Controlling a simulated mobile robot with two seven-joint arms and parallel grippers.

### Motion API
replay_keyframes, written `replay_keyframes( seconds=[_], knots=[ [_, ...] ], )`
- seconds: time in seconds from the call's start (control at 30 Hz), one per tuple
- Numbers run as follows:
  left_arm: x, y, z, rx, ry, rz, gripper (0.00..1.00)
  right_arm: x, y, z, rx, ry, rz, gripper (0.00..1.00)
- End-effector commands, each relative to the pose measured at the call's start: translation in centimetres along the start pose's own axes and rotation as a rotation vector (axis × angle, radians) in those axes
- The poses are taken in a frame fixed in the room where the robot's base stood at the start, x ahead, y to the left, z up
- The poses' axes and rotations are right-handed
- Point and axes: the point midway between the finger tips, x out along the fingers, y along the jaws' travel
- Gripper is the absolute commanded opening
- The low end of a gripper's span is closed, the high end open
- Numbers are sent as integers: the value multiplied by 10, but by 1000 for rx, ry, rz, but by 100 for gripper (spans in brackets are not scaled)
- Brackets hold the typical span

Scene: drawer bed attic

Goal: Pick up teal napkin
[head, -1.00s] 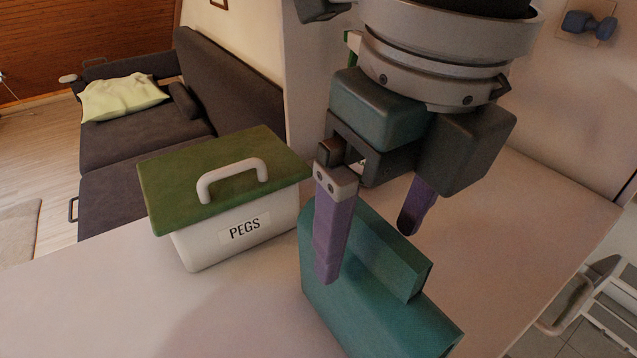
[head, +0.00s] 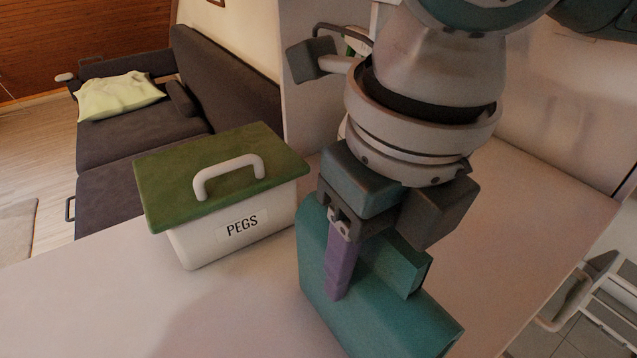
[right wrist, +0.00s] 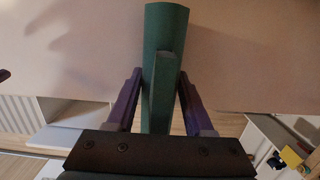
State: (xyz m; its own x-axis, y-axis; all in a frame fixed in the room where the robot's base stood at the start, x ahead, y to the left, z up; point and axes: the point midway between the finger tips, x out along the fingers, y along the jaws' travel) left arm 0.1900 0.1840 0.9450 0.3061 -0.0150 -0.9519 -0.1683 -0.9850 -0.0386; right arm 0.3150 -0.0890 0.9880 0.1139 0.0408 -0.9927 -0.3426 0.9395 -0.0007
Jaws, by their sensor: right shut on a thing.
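The teal napkin (head: 393,313) lies on the pale table. It looks like a thick folded block with a narrow raised ridge along its top. My right gripper (head: 362,266) comes down from above and is shut on that ridge. One purple finger shows on the near side of the ridge; the other is hidden behind it in the head view. In the right wrist view, both purple fingers (right wrist: 160,84) stand on either side of the ridge of the napkin (right wrist: 166,25). The napkin still rests on the table. My left gripper is not in view.
A white box labelled PEGS (head: 240,232) with a green lid and white handle stands just left of the napkin. The table (head: 90,305) is clear at front left and on the right. A dark sofa (head: 140,140) with a pale cushion (head: 118,95) stands behind.

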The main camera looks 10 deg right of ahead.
Motion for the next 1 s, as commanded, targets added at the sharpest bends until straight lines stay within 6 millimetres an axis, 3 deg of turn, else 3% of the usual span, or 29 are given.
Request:
replay_keyframes(
  seconds=[0.07,0.3,0.73,0.87,1.0],
  knots=[
    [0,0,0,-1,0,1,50,0,0,0,0,0,0,27],
    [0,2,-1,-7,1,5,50,0,0,0,0,0,0,0],
    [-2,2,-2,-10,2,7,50,-10,0,2,0,-2,0,0],
    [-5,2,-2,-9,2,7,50,-29,0,5,-1,-5,0,0],
    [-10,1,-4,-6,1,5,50,-64,0,9,-2,-7,-1,0]
  ],
)
